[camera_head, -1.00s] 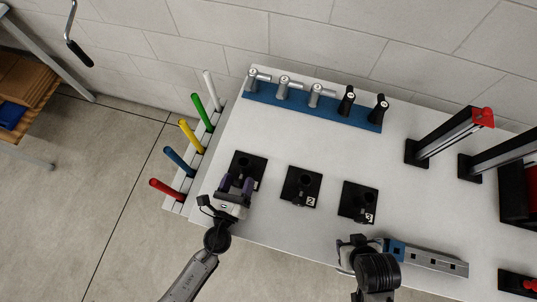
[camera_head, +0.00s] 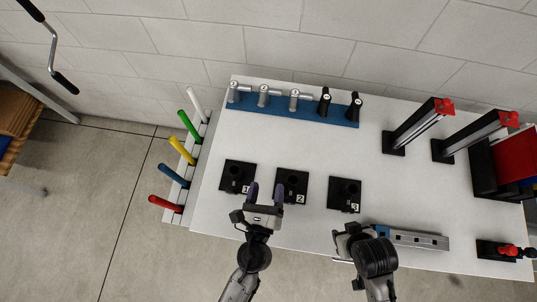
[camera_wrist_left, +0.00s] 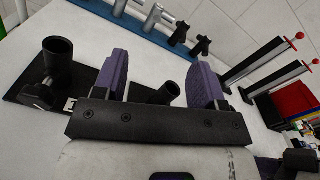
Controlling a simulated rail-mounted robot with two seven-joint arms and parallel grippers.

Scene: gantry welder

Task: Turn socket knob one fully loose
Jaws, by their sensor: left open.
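Socket one is a black square plate with an upright tube (camera_head: 238,174), marked 1, at the left of the front row on the white table. In the left wrist view its tube (camera_wrist_left: 57,62) and black knob (camera_wrist_left: 38,94) stand left of the fingers, not touched. How loose the knob is cannot be told. My left gripper (camera_head: 266,194) is open and empty, between socket one and socket two (camera_head: 292,184). Socket two's tube (camera_wrist_left: 168,93) shows between the purple fingers, further off. My right gripper (camera_head: 343,243) is by the table's front edge; its fingers are unclear.
Socket three (camera_head: 344,194) stands further right. A blue rack (camera_head: 290,110) with grey and black handles lies at the back. Coloured handles (camera_head: 172,174) line the left edge. A grey rail (camera_head: 420,240) lies beside my right gripper. Two red-topped posts (camera_head: 419,127) stand at right.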

